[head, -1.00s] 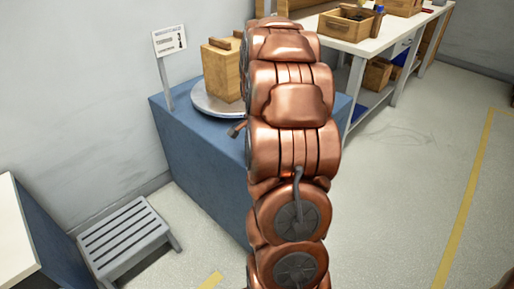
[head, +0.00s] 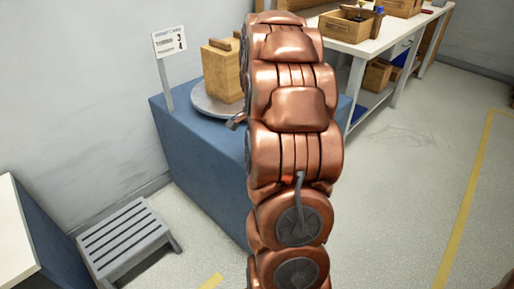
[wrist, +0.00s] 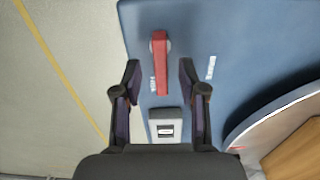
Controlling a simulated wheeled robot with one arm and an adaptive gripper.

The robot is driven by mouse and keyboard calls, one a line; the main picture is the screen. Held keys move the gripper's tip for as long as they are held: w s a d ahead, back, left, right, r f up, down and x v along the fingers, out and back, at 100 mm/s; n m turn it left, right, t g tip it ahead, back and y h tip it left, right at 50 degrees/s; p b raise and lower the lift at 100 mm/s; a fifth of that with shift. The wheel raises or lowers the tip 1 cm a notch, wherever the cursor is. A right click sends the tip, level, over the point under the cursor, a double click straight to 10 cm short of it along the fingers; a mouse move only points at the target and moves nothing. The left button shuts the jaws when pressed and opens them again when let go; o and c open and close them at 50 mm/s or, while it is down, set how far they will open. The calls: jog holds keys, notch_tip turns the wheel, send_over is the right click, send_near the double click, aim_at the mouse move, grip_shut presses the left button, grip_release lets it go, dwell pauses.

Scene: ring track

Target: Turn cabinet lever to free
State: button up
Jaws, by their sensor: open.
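The red lever (wrist: 160,66) shows in the wrist view on the blue cabinet top (wrist: 185,18), its arm pointing down the picture from a round grey pivot. Small white label texts lie beside its lower end and to its right; I cannot read them surely. My gripper (wrist: 160,76) is open, with one dark fingertip on each side of the lever's lower part and visible gaps to both. I cannot tell how high the fingertips are above the lever. In the head view my arm hides the gripper and the lever; the blue cabinet (head: 195,150) shows left of it.
A round turntable (head: 207,108) with a wooden block (head: 221,72) stands on the cabinet. A sign (head: 169,42) rises behind. A grey step stool (head: 127,237) stands on the floor at left. A workbench (head: 350,28) with wooden boxes is at the back. Floor at right is clear.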

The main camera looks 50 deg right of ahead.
notch_tip(320, 180, up, 9)
dwell(0.3)
dwell(0.5)
jog(key=s+a+r+n+p, duration=0.35)
jog(key=a+r+p, duration=0.25)
jog(key=a, duration=0.4)
jog(key=s+a+r+n+p, duration=0.2)
jog(key=a+r+n+p, duration=0.4)
jog(key=a, duration=0.4)
jog(key=s+a+r+n+g+p, duration=0.1)
jog(key=s+a+r+n+p, duration=0.3)
jog(key=s+a+p, duration=0.2)
jog(key=s+a+r+n+p, duration=0.5)
jog(key=s+a+p, duration=0.2)
jog(key=s, duration=0.4)
jog(key=shift+g+p, duration=0.4)
jog(key=shift+p, duration=0.1)
